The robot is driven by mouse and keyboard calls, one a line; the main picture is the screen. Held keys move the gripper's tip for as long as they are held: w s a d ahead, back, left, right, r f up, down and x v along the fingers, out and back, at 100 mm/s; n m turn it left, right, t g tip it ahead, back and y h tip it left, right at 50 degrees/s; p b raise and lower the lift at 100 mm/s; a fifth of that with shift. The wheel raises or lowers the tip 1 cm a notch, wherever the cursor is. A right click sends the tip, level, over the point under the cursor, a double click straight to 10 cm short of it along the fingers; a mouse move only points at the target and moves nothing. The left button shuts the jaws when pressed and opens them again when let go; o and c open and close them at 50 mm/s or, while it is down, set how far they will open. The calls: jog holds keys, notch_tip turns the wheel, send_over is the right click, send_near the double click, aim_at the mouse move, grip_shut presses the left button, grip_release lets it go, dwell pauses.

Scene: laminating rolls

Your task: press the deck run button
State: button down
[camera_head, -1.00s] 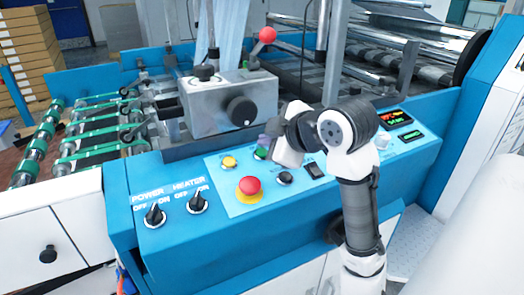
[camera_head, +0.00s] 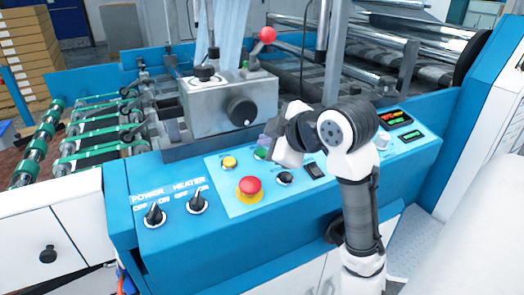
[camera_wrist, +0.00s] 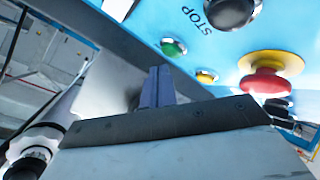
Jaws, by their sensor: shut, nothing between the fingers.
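The blue control panel (camera_head: 225,200) carries a green button (camera_head: 261,154), partly hidden by my gripper (camera_head: 266,141). Which button is labelled deck run cannot be read. In the wrist view the green button (camera_wrist: 173,47) sits just beyond and to the right of my gripper's tips (camera_wrist: 157,78), with a gap visible in the picture. My gripper is shut and empty. A black button (camera_wrist: 232,11) has a STOP label beside it; it also shows in the head view (camera_head: 285,178).
A yellow button (camera_head: 229,163) and a red mushroom button on a yellow base (camera_head: 249,186) are close by. The grey box with a black knob (camera_head: 241,111) stands behind the panel. Power (camera_head: 154,214) and heater (camera_head: 197,202) switches are at front left.

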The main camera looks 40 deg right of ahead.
jog(key=shift+f, duration=0.15)
jog(key=shift+w+f+b, duration=0.1)
jog(key=shift+f+b, duration=0.2)
